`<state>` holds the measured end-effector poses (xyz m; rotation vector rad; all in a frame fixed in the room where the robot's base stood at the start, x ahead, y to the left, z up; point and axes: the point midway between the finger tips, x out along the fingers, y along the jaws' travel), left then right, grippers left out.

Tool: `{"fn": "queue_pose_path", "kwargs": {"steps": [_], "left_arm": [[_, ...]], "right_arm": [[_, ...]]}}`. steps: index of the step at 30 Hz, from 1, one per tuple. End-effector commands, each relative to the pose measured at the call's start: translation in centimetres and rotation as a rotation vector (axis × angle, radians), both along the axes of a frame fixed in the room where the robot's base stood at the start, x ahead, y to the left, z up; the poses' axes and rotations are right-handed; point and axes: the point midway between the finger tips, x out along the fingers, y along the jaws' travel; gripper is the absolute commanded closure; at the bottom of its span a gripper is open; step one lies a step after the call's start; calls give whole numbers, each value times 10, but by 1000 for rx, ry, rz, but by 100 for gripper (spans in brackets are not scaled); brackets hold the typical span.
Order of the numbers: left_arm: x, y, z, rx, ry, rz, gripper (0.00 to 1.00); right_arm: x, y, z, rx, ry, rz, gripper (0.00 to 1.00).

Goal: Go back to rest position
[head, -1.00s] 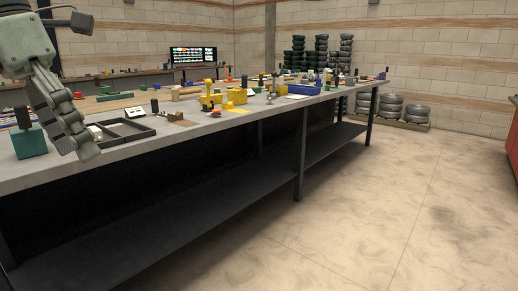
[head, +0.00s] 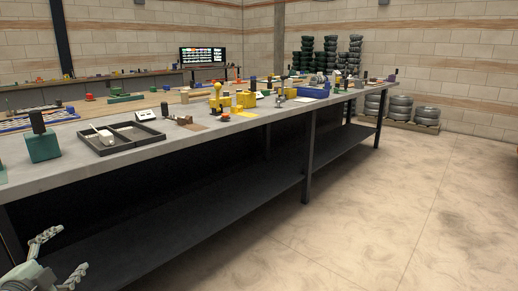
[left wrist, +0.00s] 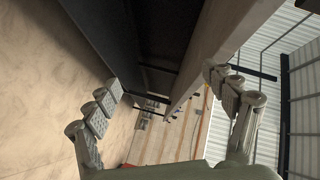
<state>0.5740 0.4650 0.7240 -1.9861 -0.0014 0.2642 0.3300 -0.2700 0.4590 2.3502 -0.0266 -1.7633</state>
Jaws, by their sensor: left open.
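My left gripper (head: 62,258) is at the lower left corner of the head view, below the workbench top and in front of the bench's side. Its two fingers are spread apart with nothing between them. In the left wrist view the left gripper (left wrist: 175,105) also shows open, with the floor, the bench side and a far wall beyond its fingers. My right gripper is in neither view.
The long workbench (head: 65,178) runs from the near left to the back right. On it stand a green block with a black handle (head: 42,143), a black divided tray (head: 112,150) and a yellow device (head: 217,100). Tires (head: 400,108) stand far back. The floor (head: 390,225) at right is clear.

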Motion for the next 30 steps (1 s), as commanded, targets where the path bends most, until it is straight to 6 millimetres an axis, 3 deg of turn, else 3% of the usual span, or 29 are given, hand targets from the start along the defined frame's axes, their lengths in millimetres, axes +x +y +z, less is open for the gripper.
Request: {"fn": "queue_pose_path", "kwargs": {"steps": [1, 6, 8, 12, 15, 18, 22, 30], "left_arm": [[-15, -1, -33, -80, 57, 75, 16], [-71, -20, -132, -296, 263, 299, 16], [-93, -35, -163, -364, 342, 368, 16], [-147, -82, -224, -517, 530, 506, 16], [-184, -120, -254, -608, 661, 581, 16], [-213, -155, -273, -676, 769, 634, 16], [-237, -185, -285, -728, 860, 671, 16], [-247, -196, -288, -745, 898, 686, 16]], "right_arm": [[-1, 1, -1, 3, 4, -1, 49], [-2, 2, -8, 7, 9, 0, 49], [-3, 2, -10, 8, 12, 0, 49], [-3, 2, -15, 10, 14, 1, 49], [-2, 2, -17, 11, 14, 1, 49], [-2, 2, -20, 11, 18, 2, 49], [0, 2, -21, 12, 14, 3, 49], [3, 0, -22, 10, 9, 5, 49]]}}
